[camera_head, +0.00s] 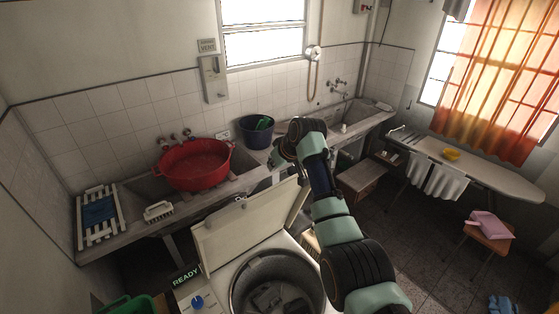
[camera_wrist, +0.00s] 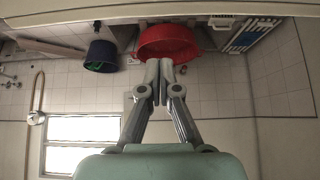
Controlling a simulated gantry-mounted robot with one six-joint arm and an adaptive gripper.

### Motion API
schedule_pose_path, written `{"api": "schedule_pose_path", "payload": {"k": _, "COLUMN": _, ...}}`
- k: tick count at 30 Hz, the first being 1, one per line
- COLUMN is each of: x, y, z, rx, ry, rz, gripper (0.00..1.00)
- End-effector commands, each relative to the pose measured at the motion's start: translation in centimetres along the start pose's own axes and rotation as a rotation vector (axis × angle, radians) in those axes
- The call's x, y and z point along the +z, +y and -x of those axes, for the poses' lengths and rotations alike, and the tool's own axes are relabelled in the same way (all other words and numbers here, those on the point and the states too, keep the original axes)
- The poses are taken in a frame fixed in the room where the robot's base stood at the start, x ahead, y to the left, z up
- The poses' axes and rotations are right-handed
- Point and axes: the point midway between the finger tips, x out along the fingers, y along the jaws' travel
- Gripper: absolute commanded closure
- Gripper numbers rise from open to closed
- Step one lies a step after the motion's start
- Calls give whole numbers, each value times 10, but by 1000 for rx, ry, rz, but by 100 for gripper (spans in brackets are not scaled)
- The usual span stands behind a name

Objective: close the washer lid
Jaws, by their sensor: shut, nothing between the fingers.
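The washer lid (camera_head: 240,225) stands open and nearly upright at the back of the washer (camera_head: 215,288). The round drum opening (camera_head: 278,284) is uncovered. My gripper (camera_wrist: 160,72) is shut and empty in the wrist view, with its two fingers together. In the head view my arm reaches up along the lid's right side, and its wrist is above and behind the lid's right end. My fingers are hard to make out there. A pale edge (camera_wrist: 110,17) crosses the top of the wrist view; I cannot tell if it is the lid. I see no contact with the lid.
A red basin (camera_head: 195,165) and a dark blue bucket (camera_head: 257,132) sit on the concrete washtub (camera_head: 140,222) behind the lid. A brush (camera_head: 158,211) lies on its front ledge. An ironing board (camera_head: 480,172) and a stool (camera_head: 488,237) stand at the right.

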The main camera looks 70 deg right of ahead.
Motion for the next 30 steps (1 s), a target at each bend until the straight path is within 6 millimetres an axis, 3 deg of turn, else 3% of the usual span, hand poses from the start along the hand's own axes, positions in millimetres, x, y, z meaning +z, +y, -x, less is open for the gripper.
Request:
{"api": "schedule_pose_path", "payload": {"k": 4, "x": 0, "y": -1, "z": -20, "rx": -1, "ry": -2, "rz": 1, "gripper": 100}}
{"api": "schedule_pose_path", "payload": {"k": 18, "x": 37, "y": 0, "z": -7, "rx": 1, "ry": 0, "rz": 0, "gripper": 100}}
{"api": "schedule_pose_path", "payload": {"k": 30, "x": 39, "y": 0, "z": -6, "rx": 1, "ry": 3, "rz": 1, "gripper": 100}}
